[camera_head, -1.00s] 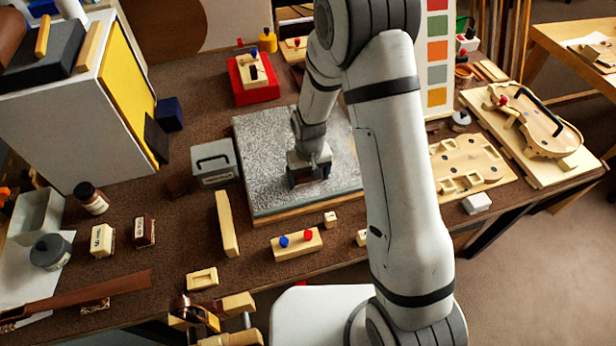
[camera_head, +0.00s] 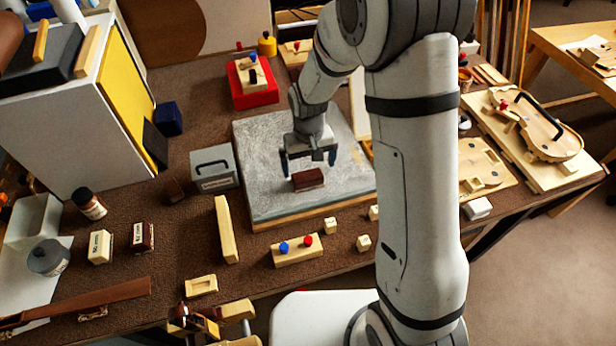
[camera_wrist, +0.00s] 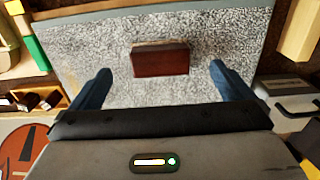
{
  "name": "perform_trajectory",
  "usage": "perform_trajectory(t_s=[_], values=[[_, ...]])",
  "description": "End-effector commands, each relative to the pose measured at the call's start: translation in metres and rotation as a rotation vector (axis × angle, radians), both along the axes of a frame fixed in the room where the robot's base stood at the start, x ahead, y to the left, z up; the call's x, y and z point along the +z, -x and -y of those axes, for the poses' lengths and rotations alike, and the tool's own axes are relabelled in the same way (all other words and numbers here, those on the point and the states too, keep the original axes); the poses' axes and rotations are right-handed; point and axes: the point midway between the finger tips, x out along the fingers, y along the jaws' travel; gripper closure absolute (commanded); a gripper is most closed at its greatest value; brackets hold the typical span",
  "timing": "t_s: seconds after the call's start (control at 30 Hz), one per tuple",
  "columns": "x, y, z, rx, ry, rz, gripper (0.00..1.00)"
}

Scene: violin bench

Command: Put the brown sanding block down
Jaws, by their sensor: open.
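The brown sanding block (camera_head: 308,180) lies on the grey speckled slab (camera_head: 270,145), near its middle. In the wrist view the block (camera_wrist: 160,60) shows as a reddish-brown brick flat on the speckled surface. My gripper (camera_head: 308,168) is open above and just behind the block, apart from it. In the wrist view its two blue fingers (camera_wrist: 160,88) stand wide apart, one to each side of the block, with clear gaps and nothing between them.
A grey case with a black handle (camera_head: 214,168) stands left of the slab. A red tray (camera_head: 252,92) is behind it. A wooden block with blue and red knobs (camera_head: 297,250) and several small wooden cubes lie in front. The slab around the block is clear.

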Motion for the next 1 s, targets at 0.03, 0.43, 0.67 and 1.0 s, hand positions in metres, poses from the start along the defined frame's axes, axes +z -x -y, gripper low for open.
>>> perform_trajectory(t_s=[0.03, 0.43, 0.67, 1.0], values=[[0.01, -0.001, 0.0, 0.0, -0.002, 0.006, 0.0], [0.043, -0.001, 0.0, 0.0, -0.001, 0.004, 0.0], [0.084, 0.015, 0.027, -0.044, -0.014, 0.047, 0.0], [0.173, 0.101, 0.103, -0.18, -0.038, 0.176, 0.0]])
